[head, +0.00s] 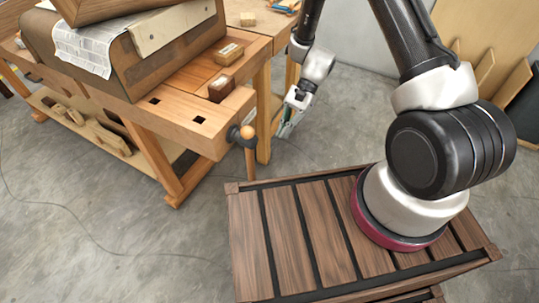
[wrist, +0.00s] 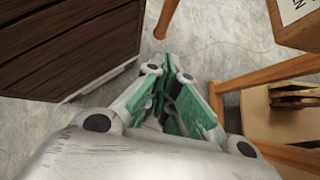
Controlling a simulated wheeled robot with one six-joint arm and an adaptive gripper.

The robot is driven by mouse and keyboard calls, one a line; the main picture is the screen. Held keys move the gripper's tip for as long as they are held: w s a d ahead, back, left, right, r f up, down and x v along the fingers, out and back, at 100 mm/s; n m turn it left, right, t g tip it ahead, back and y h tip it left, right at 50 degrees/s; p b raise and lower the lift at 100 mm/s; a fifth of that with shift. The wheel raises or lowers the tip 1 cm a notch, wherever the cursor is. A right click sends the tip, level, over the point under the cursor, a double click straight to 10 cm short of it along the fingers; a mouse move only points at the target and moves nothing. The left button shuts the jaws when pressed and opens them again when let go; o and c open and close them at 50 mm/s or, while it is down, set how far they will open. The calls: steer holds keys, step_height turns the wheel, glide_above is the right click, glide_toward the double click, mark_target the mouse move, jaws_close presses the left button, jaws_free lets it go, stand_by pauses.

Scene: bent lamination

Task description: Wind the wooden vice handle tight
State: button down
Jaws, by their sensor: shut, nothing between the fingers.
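In the wrist view an orange-brown rod (wrist: 167,17) at the top edge looks like the handle's lower end. My gripper (head: 285,130) points downward, to the right of the handle and apart from it. In the wrist view its green-padded fingers (wrist: 172,105) are shut with nothing between them.
The workbench (head: 175,118) carries a bent wooden form with newspaper (head: 82,52) and small wood blocks (head: 222,88). A bench leg (head: 263,115) stands between handle and gripper in the picture. My slatted base lies below. Concrete floor (head: 130,235) is open at the left.

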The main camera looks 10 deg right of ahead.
steer(key=s+a+r+x, duration=0.1)
steer(key=r+x, duration=0.1)
steer(key=x, duration=1)
steer(key=shift+s+a+f, duration=0.25)
steer(key=shift+s+a, duration=0.2)
steer(key=shift+s, duration=0.05)
